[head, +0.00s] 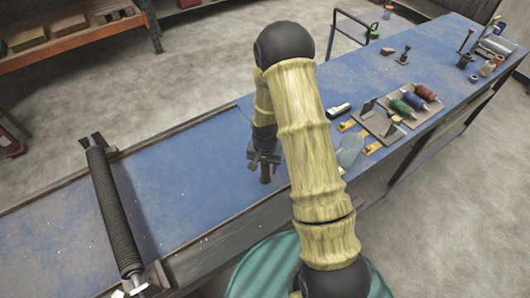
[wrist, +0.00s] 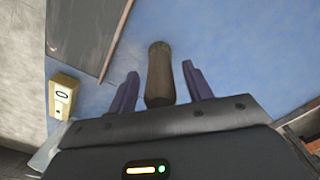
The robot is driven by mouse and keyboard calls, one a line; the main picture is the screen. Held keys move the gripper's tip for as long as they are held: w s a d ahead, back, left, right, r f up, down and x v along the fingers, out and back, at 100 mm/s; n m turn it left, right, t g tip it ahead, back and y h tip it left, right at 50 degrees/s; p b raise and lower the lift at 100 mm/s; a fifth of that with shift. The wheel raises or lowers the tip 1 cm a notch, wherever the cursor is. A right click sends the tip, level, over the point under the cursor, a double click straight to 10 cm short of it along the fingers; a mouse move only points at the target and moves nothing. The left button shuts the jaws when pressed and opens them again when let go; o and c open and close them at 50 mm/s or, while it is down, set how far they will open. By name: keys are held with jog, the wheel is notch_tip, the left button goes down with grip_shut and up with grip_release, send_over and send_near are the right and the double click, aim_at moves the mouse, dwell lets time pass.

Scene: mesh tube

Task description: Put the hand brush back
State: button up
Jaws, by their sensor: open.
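A brown, round, handle-like piece (wrist: 160,84) stands between my gripper's fingers in the wrist view. It is probably the hand brush, but I see no bristles and cannot be sure. In the head view its lower part (head: 265,175) shows just under my gripper, over the blue bench. My gripper (head: 264,161) points down and is open. In the wrist view its two purple-grey fingers (wrist: 159,68) are on either side of the brown piece, with a gap at each side.
The blue bench (head: 200,165) is mostly bare around my gripper. A long dark roller (head: 112,212) lies across its left part. To the right are a board with coloured spools (head: 402,106), small yellow blocks (head: 373,148) and a white-and-dark item (head: 339,110). A yellow block (wrist: 63,96) shows in the wrist view.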

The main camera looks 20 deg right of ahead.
notch_tip(320, 180, up, 9)
jog(key=b, duration=0.3)
jog(key=shift+r, duration=0.6)
jog(key=shift+s, duration=0.1)
jog(key=shift+s+r, duration=0.2)
jog(key=shift+r, duration=0.05)
jog(key=s+r+n+t, duration=0.1)
jog(key=s+r+n, duration=0.1)
jog(key=s+r, duration=0.2)
jog(key=s+r+n+t, duration=0.1)
jog(key=s+r+n, duration=0.2)
jog(key=s, duration=0.6)
jog(key=shift+s+r+t, duration=0.3)
jog(key=shift+s+r, duration=0.1)
jog(key=shift+r, duration=0.35)
jog(key=shift+w, duration=0.1)
